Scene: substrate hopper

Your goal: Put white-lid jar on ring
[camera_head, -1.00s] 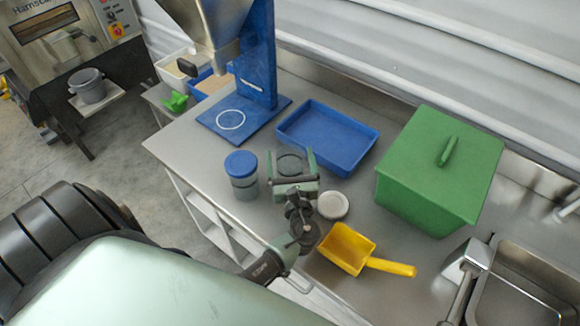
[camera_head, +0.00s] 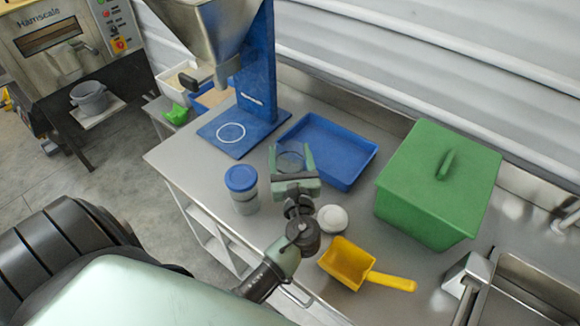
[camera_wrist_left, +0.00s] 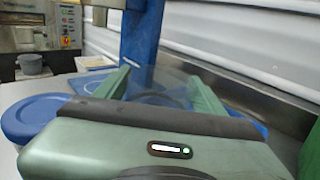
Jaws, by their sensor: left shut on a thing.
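My left gripper (camera_head: 291,160) is shut on a clear, open-topped jar (camera_head: 291,163), whose round rim shows between the green fingers. In the left wrist view the jar's rim (camera_wrist_left: 160,99) shows faintly between the fingers; its lower part is hidden. A round white lid (camera_head: 333,218) lies on the counter to the right of the gripper. The white ring (camera_head: 230,132) is marked on the blue base (camera_head: 215,118) of the hopper stand, to the left of and beyond the held jar. Nothing stands on the ring. My right gripper is not in view.
A blue-lidded jar (camera_head: 241,185) stands just left of the gripper. A blue tray (camera_head: 352,168) lies behind it to the right. The steel hopper (camera_head: 205,30) overhangs the base. A green lidded box (camera_head: 430,190) and yellow scoop (camera_head: 350,263) are on the right.

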